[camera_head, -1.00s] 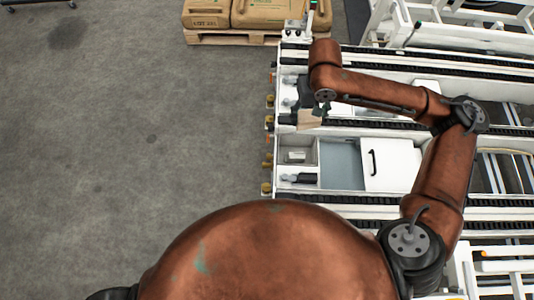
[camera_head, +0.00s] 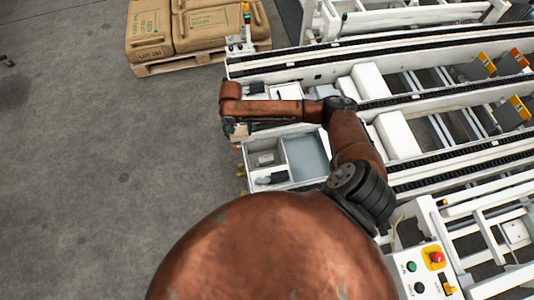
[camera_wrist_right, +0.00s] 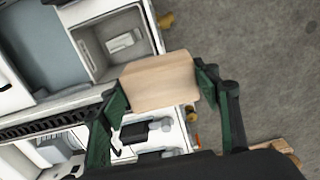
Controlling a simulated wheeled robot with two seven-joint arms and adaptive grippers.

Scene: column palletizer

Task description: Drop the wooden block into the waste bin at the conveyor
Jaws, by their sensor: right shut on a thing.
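My right gripper (camera_wrist_right: 160,88) is shut on the wooden block (camera_wrist_right: 160,82), a pale wood piece held between green-and-dark fingers. In the head view the block (camera_head: 239,130) shows small beneath my wrist, over the left end of the conveyor. In the wrist view it overlaps the near corner of a small open grey-white compartment (camera_wrist_right: 92,48), which holds a small white object. That compartment also shows in the head view (camera_head: 250,150). I cannot tell for sure which container is the waste bin. My left gripper is out of view.
A wider compartment with a blue-grey floor (camera_head: 305,157) adjoins the small one. Dark conveyor rails run off to the right. A pallet (camera_head: 200,60) with brown sacks stands at the back. A control panel (camera_head: 425,272) is at lower right. The floor at left is clear.

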